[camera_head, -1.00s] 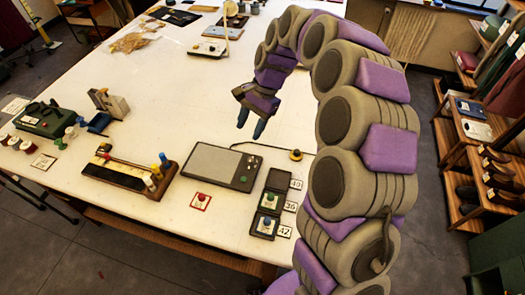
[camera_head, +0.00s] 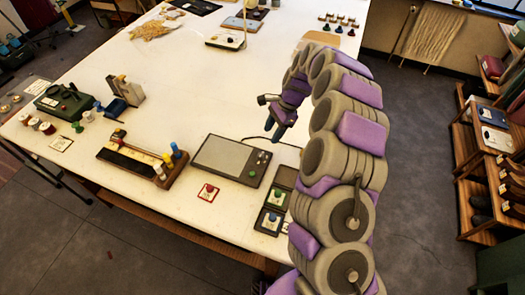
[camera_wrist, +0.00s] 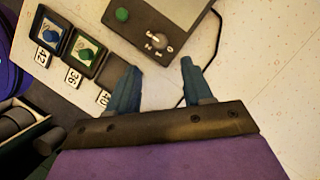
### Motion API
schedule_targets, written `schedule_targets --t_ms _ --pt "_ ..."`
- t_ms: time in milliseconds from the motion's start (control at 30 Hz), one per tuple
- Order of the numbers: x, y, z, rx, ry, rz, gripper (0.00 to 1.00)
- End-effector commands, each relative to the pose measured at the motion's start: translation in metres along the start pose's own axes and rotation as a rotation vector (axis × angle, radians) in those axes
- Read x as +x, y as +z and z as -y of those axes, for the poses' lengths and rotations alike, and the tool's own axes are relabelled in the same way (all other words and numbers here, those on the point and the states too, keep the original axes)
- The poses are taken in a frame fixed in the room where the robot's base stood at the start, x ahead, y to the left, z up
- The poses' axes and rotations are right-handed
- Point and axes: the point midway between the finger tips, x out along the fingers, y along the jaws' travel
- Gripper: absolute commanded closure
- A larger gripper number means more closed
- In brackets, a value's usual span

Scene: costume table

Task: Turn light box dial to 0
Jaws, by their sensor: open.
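The light box (camera_head: 231,160) lies flat near the table's front edge, a grey panel in a dark frame. Its control strip runs along the right side. In the wrist view the light box (camera_wrist: 165,8) is at the top, with a small pale dial (camera_wrist: 158,41) near its corner and markings around it. I cannot read the dial's setting. A green knob (camera_wrist: 122,14) sits farther along the strip.
A dark case with compartments (camera_wrist: 67,37) and number cards stands beside the light box. A red-bordered card with a red piece (camera_head: 208,191) lies in front. A wooden rack (camera_head: 130,165) is at left. A cable (camera_wrist: 212,40) runs near my right finger.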

Motion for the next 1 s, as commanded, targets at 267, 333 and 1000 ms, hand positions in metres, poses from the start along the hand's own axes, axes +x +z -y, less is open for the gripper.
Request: schedule_targets --t_ms 267,333,1000 --pt "0.059 0.001 -0.001 0.0 0.007 0.0 0.5" --pt "0.071 0.001 -0.001 0.0 0.008 0.0 0.5" --pt "0.103 0.0 -0.001 0.0 0.001 0.0 0.52"
